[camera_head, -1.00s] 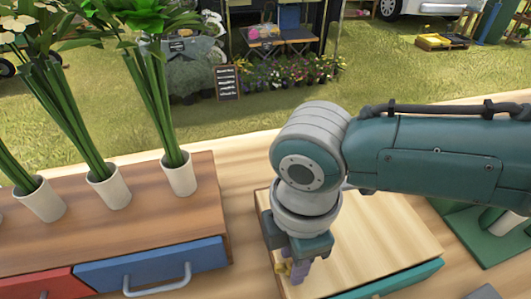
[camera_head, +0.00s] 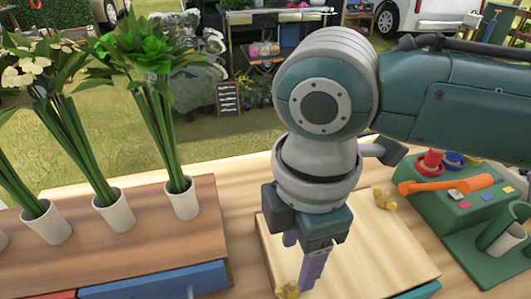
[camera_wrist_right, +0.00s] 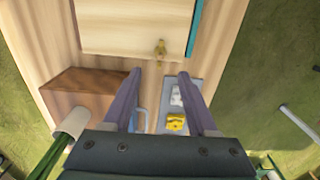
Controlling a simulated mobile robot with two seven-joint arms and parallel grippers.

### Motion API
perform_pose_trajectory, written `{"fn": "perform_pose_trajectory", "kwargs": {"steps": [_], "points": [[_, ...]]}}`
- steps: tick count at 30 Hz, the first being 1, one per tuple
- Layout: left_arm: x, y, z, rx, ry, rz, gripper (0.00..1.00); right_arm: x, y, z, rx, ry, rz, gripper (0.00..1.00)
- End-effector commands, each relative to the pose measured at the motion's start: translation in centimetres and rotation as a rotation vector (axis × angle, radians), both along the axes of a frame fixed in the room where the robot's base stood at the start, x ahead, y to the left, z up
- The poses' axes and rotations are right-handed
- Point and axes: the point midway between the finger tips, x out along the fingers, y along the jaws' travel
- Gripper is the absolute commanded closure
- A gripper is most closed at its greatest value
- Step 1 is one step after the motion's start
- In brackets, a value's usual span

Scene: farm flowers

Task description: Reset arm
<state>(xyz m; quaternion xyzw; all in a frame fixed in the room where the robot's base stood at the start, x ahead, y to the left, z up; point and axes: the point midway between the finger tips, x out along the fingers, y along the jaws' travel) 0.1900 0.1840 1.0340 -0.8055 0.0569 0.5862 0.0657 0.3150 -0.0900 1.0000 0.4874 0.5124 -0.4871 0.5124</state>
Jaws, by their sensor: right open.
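My right gripper (camera_head: 300,266) hangs pointing down over the pale wooden board (camera_head: 385,258) in the head view. Its two purple fingers are apart with nothing between them. The right wrist view also shows the gripper (camera_wrist_right: 160,72) open and empty. A small yellow object (camera_head: 288,291) shows beside the fingertips in the head view; whether it touches them is unclear. Another small yellow object (camera_head: 383,200) lies near the board's far edge. The wrist view shows one yellow object (camera_wrist_right: 160,47) on the board. My left gripper is not in view.
White pots (camera_head: 183,200) with green-stemmed flowers stand on a brown wooden drawer box (camera_head: 150,240) at left. A green stand (camera_head: 440,205) with an orange tool (camera_head: 470,184) is at right. The wrist view shows a grey tray (camera_wrist_right: 168,95) holding a yellow item (camera_wrist_right: 175,122).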

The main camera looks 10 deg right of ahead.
Motion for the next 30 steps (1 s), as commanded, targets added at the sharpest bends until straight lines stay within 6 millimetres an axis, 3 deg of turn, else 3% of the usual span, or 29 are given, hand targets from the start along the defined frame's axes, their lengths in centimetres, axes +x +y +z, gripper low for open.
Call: {"fn": "perform_pose_trajectory", "kwargs": {"steps": [4,16,20,26,30], "points": [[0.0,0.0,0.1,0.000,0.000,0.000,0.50,0.0,0.0,0.8,0.000,0.000,-0.001,0.42],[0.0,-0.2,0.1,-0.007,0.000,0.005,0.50,0.0,0.0,0.8,0.001,0.000,-0.001,0.42],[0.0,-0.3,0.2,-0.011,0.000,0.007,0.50,-1.0,1.3,0.7,0.042,0.002,-0.021,0.42],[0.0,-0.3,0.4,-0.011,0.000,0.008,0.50,-4.9,5.7,1.5,0.254,-0.018,-0.251,0.42],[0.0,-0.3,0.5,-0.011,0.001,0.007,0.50,-6.5,5.3,2.8,0.372,-0.050,-0.576,0.42]]}}
